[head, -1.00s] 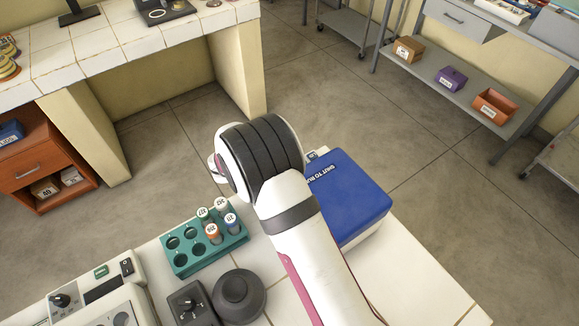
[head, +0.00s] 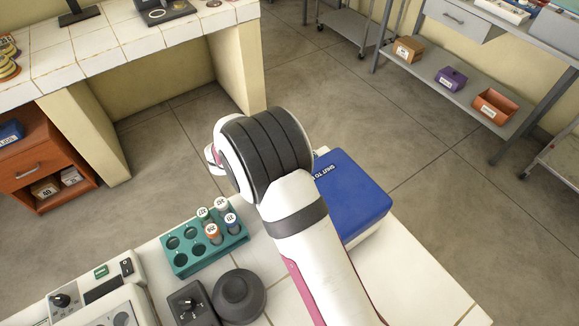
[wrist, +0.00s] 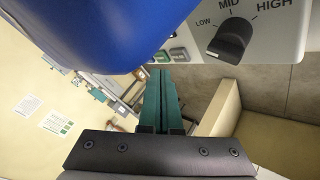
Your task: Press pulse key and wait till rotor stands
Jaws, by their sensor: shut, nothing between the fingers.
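The centrifuge has a shut blue lid (head: 352,195) with a white label; the lid also shows in the wrist view (wrist: 95,30). Its pale front panel (wrist: 278,42) carries a dark speed knob (wrist: 230,42) marked LOW, MID and HIGH. Beside the knob are two small keys, a green key (wrist: 179,54) and a greyer key (wrist: 161,57). My gripper (wrist: 161,72) is shut and empty, its teal fingertips close below the greyer key; I cannot tell whether they touch. In the head view my arm hides the gripper and panel. The rotor is hidden under the lid.
A teal rack (head: 203,257) with several capped tubes stands left of the centrifuge. A dark round device (head: 239,296) and a white instrument (head: 75,300) are at the front left.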

